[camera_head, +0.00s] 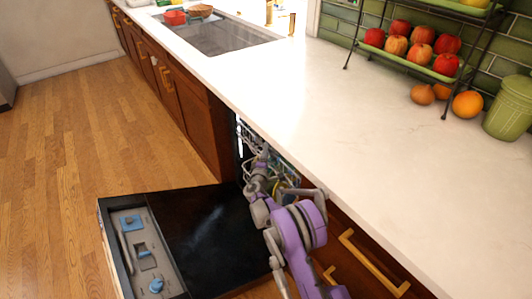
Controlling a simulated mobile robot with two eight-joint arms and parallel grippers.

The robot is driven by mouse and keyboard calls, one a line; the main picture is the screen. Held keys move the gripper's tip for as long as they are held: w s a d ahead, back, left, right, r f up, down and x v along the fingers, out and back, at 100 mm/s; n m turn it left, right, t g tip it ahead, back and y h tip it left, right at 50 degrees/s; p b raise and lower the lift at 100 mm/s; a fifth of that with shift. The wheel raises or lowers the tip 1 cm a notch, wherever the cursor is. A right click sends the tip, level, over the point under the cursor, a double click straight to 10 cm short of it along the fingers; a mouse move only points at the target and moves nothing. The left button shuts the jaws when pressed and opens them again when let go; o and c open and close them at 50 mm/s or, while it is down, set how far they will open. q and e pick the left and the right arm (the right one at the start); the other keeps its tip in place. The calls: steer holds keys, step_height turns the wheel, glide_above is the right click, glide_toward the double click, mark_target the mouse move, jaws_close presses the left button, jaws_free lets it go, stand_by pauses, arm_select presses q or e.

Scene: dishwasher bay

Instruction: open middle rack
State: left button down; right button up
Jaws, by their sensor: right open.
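The dishwasher door (215,240) is folded down flat, its black inner face up. Inside the bay, part of a wire rack (247,137) shows under the counter edge. It sits within the bay, and most of it is hidden by the counter and my purple arm. My right gripper (258,163) is at the bay's opening, close in front of the rack. It is open; whether it touches the rack wires cannot be told. My left gripper is not in view.
The white counter (350,120) overhangs the bay, with wooden drawers (365,265) to the right and cabinets (190,120) to the left. A sink (215,35), a tiered fruit stand (410,60) and a green canister (510,108) are on top. Wooden floor (80,150) is clear at left.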

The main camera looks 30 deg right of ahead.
jaws_close()
stand_by(1.4)
